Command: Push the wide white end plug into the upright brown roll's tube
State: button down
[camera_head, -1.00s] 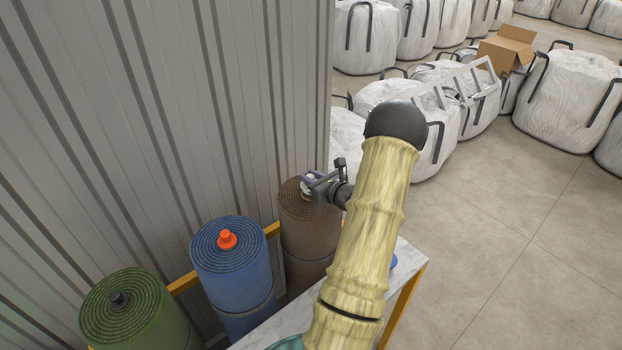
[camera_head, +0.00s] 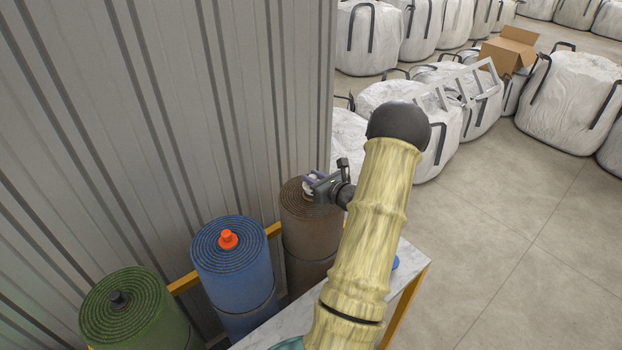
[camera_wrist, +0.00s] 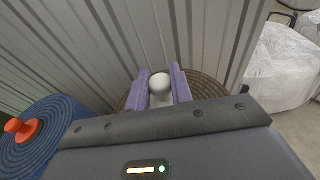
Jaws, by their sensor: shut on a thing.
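The upright brown roll (camera_head: 308,234) stands at the right end of the row of rolls, against the corrugated wall. My gripper (camera_head: 310,184) is over its top, in the middle of the spiral. In the wrist view the purple fingers (camera_wrist: 160,88) are shut on the white end plug (camera_wrist: 160,82), one on each side of its rounded knob. The brown roll's top (camera_wrist: 205,85) shows around and below the fingers. The plug's lower part and the tube mouth are hidden, so I cannot tell how deep the plug sits.
A blue roll (camera_head: 235,270) with an orange plug (camera_head: 228,239) and a green roll (camera_head: 140,310) with a dark plug (camera_head: 118,299) stand to the left. A marble-topped table (camera_head: 412,262) is in front. White bulk bags (camera_head: 570,100) fill the back right; open floor lies at right.

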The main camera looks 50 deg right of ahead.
jog(key=shift+s, duration=0.15)
jog(key=shift+w+a+f+b, duration=0.1)
jog(key=shift+w+f+b, duration=0.1)
jog(key=shift+f+b, duration=0.6)
jog(key=shift+f+b, duration=0.85)
jog(key=shift+b, duration=0.05)
jog(key=c, duration=1.1)
grip_release()
jog(key=shift+c, duration=0.2)
jog(key=shift+s, duration=0.1)
jog(key=b+v, duration=0.2)
jog(key=v, duration=1.5)
jog(key=shift+s+b, duration=0.15)
jog(key=shift+b, duration=0.2)
